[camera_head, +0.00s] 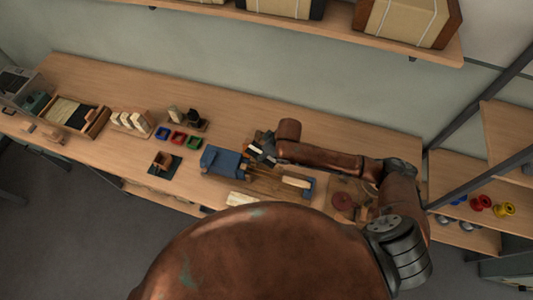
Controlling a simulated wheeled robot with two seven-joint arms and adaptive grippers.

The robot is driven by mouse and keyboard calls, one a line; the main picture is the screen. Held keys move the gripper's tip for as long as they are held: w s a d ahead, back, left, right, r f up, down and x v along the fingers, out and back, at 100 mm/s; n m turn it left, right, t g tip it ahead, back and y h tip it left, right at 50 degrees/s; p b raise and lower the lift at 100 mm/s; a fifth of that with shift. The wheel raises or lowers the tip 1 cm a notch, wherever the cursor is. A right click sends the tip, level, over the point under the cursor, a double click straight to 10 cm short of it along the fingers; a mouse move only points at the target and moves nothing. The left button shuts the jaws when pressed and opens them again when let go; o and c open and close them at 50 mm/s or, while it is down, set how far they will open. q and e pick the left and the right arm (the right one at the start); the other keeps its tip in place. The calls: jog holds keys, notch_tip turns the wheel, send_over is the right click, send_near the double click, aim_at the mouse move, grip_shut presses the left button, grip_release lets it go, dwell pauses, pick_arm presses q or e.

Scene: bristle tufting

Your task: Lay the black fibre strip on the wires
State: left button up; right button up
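A blue device (222,162) sits near the middle of the bench, with a wooden part (262,183) and a pale handle-like piece (296,182) to its right. The wires are too small to make out. My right gripper (262,148) is low over the back of this device, at the end of the copper arm coming from the right. Its fingers are too small to tell open from shut or whether they hold anything. Dark fibre (79,117) lies beside pale fibre in a wooden tray (97,124) at the left. I cannot single out the black fibre strip. My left gripper is not in view.
Pale blocks (131,123), green, red and blue trays (178,137), a stand with a black item (195,118) and a small wooden block (162,160) are left of the device. A round reddish disc (344,202) is at right. The back middle is clear.

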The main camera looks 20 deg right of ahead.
aim_at(267, 162)
jog(key=s+f+n+p, duration=0.1)
jog(key=p, duration=0.1)
jog(key=s+f+n+y+p, duration=0.1)
jog(key=n+p, duration=0.1)
jog(key=p, duration=0.1)
jog(key=shift+s+f+g, duration=0.1)
jog(key=shift+f+g, duration=0.2)
jog(key=shift+f, duration=0.05)
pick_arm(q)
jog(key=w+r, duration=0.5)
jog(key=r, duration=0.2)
pick_arm(e)
jog(key=shift+s+f, duration=0.1)
jog(key=shift+f, duration=0.15)
jog(key=shift+s+f, duration=0.1)
jog(key=shift+f, duration=0.25)
jog(key=shift+f+b, duration=0.4)
jog(key=shift+b, duration=0.05)
jog(key=shift+f+b, duration=0.95)
jog(key=shift+b, duration=0.1)
jog(key=shift+f+b, duration=0.55)
jog(key=shift+b, duration=0.1)
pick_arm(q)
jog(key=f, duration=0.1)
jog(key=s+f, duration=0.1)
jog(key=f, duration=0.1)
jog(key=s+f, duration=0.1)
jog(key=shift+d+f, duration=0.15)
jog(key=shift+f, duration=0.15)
